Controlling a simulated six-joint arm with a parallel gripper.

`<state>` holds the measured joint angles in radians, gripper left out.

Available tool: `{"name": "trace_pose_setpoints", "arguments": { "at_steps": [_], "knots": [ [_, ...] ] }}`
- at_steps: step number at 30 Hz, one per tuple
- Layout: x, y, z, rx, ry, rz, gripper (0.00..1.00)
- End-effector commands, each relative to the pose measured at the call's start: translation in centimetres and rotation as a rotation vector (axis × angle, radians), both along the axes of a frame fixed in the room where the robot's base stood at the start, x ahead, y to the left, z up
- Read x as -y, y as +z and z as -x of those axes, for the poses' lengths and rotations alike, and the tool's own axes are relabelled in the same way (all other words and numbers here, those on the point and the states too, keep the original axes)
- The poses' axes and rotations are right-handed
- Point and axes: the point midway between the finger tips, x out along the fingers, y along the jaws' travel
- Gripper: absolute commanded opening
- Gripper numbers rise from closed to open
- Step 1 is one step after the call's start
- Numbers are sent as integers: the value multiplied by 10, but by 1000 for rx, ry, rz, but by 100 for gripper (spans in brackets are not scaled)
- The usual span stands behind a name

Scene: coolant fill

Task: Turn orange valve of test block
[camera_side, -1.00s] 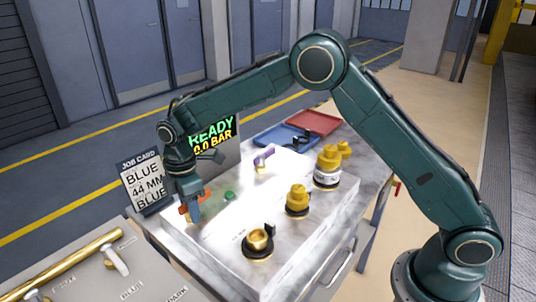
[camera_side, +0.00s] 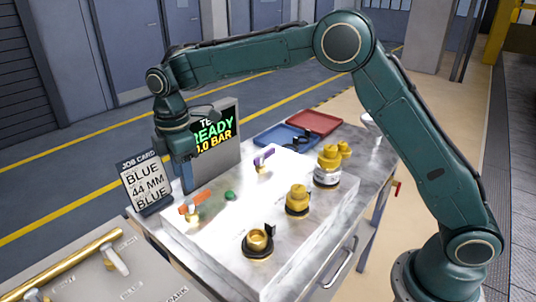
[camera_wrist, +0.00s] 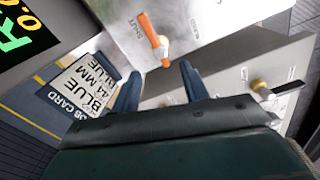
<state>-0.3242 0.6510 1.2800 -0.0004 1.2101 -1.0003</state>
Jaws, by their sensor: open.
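The orange valve (camera_side: 190,204) is a lever handle on a pale pivot at the left end of the bright test block (camera_side: 215,248). In the wrist view the orange lever (camera_wrist: 151,36) lies beyond the fingertips, with the word SHUT printed beside it. My gripper (camera_side: 187,186) hangs above the valve, apart from it, with its fingers pointing down. In the wrist view my gripper (camera_wrist: 160,84) shows two blue fingers spread apart with nothing between them.
A display (camera_side: 214,150) reading READY and 0.0 BAR and a job card (camera_side: 145,184) stand close behind and beside my gripper. A green button (camera_side: 229,196), a purple lever (camera_side: 263,157) and brass fittings (camera_side: 297,199) are on the block. Blue (camera_side: 284,138) and red (camera_side: 314,122) trays lie behind.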

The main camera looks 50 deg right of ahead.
Motion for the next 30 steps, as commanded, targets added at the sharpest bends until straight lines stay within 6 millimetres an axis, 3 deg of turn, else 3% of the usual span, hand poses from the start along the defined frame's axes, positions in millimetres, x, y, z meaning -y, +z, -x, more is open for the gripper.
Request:
{"name": "trace_pose_setpoints", "arguments": {
  "at_steps": [3,9,24,30],
  "knots": [
    [0,18,0,3,0,-1,45],
    [0,34,0,0,0,0,45],
    [1,39,1,1,-3,-1,45],
    [9,51,8,17,-43,-6,45]
  ]
}}
